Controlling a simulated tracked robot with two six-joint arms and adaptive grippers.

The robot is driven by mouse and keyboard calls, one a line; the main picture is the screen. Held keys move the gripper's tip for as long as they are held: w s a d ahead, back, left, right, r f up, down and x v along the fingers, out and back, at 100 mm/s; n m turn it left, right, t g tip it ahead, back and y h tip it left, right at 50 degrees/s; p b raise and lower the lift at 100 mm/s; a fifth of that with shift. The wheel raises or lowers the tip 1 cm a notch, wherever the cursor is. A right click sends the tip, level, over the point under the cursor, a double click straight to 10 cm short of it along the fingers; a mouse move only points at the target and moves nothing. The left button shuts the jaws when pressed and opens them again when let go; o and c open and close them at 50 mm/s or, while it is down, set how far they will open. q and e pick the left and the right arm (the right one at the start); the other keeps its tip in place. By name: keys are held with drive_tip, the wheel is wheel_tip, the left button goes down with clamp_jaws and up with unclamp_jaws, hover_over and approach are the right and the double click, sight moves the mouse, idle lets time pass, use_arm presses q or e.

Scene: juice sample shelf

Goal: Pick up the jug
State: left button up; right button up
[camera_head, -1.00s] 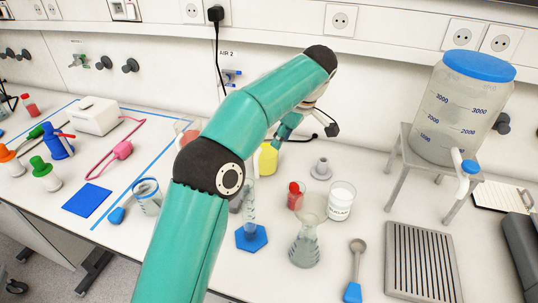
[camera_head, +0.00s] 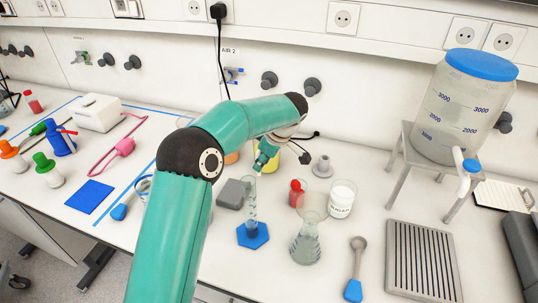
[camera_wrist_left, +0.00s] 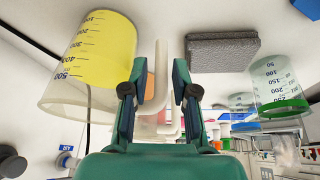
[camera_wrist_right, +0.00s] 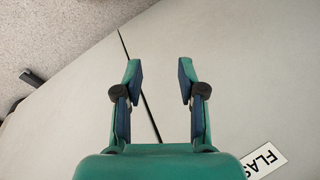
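The jug (camera_wrist_left: 95,60), clear with yellow contents and a volume scale, stands close in front on the left of the left wrist view, which shows the scene upside down. My left gripper (camera_wrist_left: 160,72) is open beside it. Pale angled bars (camera_wrist_left: 150,75), looking like handles, show between its fingers. I cannot tell whether they touch. In the head view my left gripper (camera_head: 266,157) is low over the bench behind the blue-based cylinder, and my arm hides most of the jug. My right gripper (camera_wrist_right: 160,82) is open and empty over a pale surface.
Near the left gripper are a grey block (camera_head: 233,193), a measuring cylinder (camera_head: 251,215), a red-capped bottle (camera_head: 297,192), a sugar jar (camera_head: 341,198) and a flask (camera_head: 306,243). A large blue-lidded tank (camera_head: 462,105) stands on the right.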

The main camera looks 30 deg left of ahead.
use_arm(q)
drive_tip(key=x, duration=0.4)
clamp_jaws()
drive_tip(key=shift+r, duration=0.1)
